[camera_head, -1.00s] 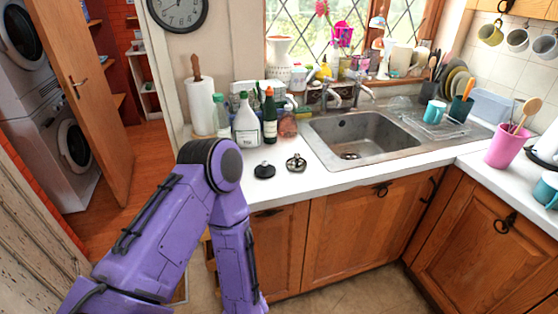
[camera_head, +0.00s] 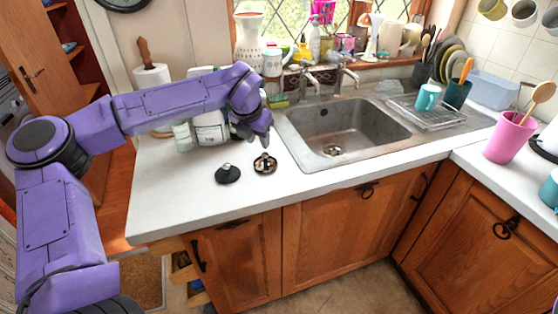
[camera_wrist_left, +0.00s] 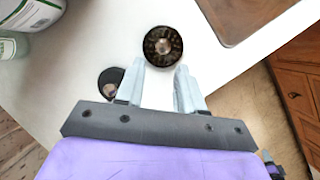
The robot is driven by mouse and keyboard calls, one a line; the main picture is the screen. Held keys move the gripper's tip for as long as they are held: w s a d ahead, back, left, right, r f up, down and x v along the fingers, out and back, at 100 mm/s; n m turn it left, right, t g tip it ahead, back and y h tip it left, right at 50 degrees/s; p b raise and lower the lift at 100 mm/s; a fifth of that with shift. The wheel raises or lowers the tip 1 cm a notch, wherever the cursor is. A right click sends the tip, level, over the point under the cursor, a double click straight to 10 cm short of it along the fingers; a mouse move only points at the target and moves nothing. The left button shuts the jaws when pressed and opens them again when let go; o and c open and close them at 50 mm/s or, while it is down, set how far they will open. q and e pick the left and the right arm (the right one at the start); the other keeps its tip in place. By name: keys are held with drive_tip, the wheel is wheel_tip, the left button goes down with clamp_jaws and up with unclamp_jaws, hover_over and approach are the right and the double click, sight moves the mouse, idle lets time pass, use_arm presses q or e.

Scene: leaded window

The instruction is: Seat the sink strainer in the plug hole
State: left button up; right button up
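The sink strainer (camera_head: 265,163), a round dark metal basket with a central knob, stands on the white counter left of the sink. It also shows just beyond my fingertips in the left wrist view (camera_wrist_left: 163,46). The plug hole (camera_head: 333,150) is in the floor of the steel sink (camera_head: 350,130), with nothing seen in it. My left gripper (camera_head: 267,140) is above the counter, near the strainer and pointing down. Its two fingers (camera_wrist_left: 160,75) are apart with only counter between them.
A black plug with a knob (camera_head: 227,173) lies close left of the strainer, partly behind a finger in the wrist view (camera_wrist_left: 110,83). Bottles (camera_head: 208,128) stand behind my left arm. Taps (camera_head: 343,75) rise behind the sink. The front counter is clear.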

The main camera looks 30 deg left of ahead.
sight(264, 154)
use_arm(q)
drive_tip(key=f, duration=0.1)
drive_tip(key=w+f+p, duration=0.1)
drive_tip(key=shift+a+f+n+h, duration=0.2)
drive_tip(key=shift+f+n+h, duration=0.1)
drive_tip(key=shift+f+h, duration=0.1)
drive_tip(key=shift+f, duration=0.2)
drive_tip(key=p+x, duration=0.1)
drive_tip(key=x, duration=0.4)
drive_tip(key=shift+w+d+f+p, duration=0.1)
drive_tip(key=shift+w+d+p, duration=0.1)
drive_tip(key=shift+w+p, duration=0.2)
drive_tip(key=shift+w+a+f, duration=0.1)
drive_tip(key=shift+f, duration=0.25)
drive_tip(key=shift+s+a+r, duration=0.1)
drive_tip(key=shift+s, duration=0.15)
clamp_jaws()
use_arm(e)
drive_tip(key=shift+w+r, duration=0.2)
drive_tip(key=shift+r, duration=0.9)
